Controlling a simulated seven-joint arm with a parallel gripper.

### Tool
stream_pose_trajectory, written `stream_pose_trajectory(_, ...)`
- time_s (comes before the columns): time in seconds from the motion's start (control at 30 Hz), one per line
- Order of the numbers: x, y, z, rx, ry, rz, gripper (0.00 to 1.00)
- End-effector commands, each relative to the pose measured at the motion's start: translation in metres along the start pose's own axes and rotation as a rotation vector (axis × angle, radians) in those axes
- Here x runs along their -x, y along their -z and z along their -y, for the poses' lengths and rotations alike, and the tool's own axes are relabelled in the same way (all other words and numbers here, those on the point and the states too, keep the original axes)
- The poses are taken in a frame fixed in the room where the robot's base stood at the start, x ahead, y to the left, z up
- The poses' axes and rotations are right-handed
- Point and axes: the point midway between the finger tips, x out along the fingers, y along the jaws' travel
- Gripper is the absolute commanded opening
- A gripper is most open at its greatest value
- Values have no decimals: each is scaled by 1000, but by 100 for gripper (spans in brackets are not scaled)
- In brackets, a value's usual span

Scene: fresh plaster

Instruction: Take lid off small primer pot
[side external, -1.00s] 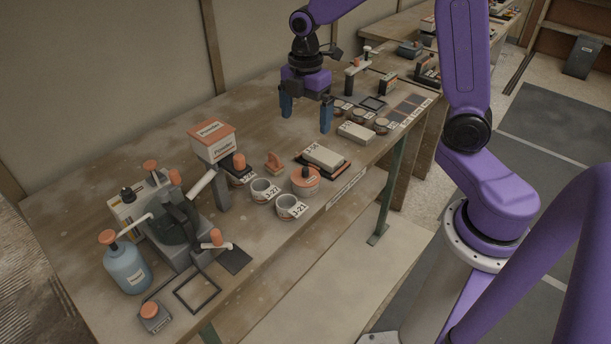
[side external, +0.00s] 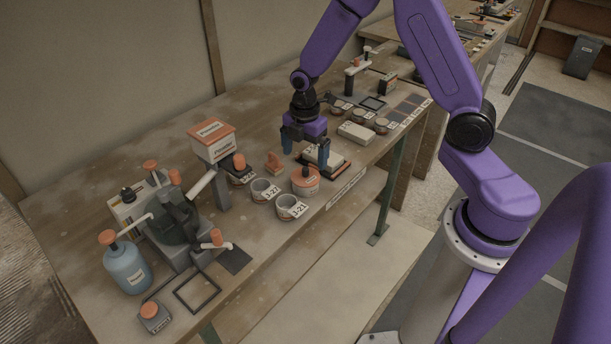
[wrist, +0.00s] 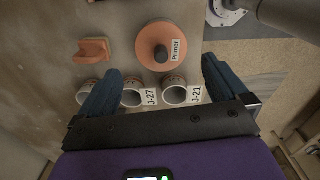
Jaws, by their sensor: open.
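The small primer pot has a round orange lid (side external: 305,175) with a knob in its middle. The lid lies on the pot, which stands near the front edge of the bench. In the wrist view the lid (wrist: 160,57) shows from above, with a white "Primer" label and a dark knob top. My gripper (side external: 305,154) is open and empty, fingers pointing down, above the bench and close over the lid in the side view. In the wrist view my gripper's blue fingers (wrist: 162,72) are spread wider than the lid, which lies just beyond their tips. No contact shows.
A post with an orange-topped box (side external: 211,140) rises at left.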

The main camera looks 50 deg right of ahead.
Motion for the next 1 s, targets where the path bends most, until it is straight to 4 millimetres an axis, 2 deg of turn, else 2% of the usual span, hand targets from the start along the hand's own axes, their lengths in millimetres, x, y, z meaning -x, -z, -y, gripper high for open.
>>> stream_pose_trajectory(0.17, -9, 0, 0, 1, 0, 0, 100)
stream_pose_trajectory(0.53, -51, 0, 2, -1, 1, 0, 100)
stream_pose_trajectory(0.87, -55, 0, 2, -1, -2, 0, 100)
stream_pose_trajectory(1.0, -55, 0, 2, 0, -1, 0, 54)
